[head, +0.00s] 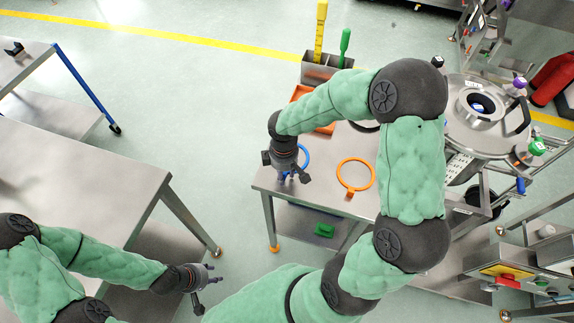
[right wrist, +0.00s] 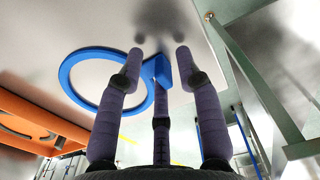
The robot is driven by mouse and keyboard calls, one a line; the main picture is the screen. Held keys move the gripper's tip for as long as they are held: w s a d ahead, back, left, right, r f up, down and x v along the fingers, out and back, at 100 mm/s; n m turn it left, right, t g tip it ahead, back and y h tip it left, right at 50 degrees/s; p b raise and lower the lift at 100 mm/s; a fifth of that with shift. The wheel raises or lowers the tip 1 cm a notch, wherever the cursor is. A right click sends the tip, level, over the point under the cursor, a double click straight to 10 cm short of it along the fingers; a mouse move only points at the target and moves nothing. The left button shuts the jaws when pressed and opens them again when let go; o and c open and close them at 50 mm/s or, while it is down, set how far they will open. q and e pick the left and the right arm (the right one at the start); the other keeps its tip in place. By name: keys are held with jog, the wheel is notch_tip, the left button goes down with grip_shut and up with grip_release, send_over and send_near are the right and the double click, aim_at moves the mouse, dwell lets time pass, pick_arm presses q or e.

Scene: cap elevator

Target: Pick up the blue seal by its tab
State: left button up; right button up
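The blue seal (head: 307,157) is a ring with a small block tab, lying on a steel table (head: 315,195). In the right wrist view the ring (right wrist: 64,78) lies left of the fingers. Its tab (right wrist: 160,72) shows between the fingertips. My right gripper (head: 288,178) is over the seal and partly hides it in the head view. Its fingers (right wrist: 160,55) are spread around the tab, and I cannot tell whether any finger touches it. My left gripper (head: 210,290) is at lower left, its fingers spread, away from the seal.
An orange ring seal (head: 350,194) lies to the right on the same table. An orange tray (head: 298,92) and a bin with yellow and green tools (head: 328,68) stand at the back. A steel vessel (head: 470,140) stands at right. Another steel table (head: 90,180) is at left.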

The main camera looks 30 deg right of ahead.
grip_shut()
jog(key=shift+r, duration=0.1)
jog(key=shift+r, duration=0.55)
notch_tip(320, 180, up, 2)
jog(key=shift+r+p, duration=0.1)
jog(key=shift+p, duration=0.5)
jog(key=s+a+r+p, duration=0.4)
jog(key=s+a+r, duration=0.1)
jog(key=r, duration=0.2)
jog(key=s+a+r+p, duration=0.4)
jog(key=s+r, duration=0.1)
jog(key=r, duration=0.3)
jog(key=shift+a, duration=0.4)
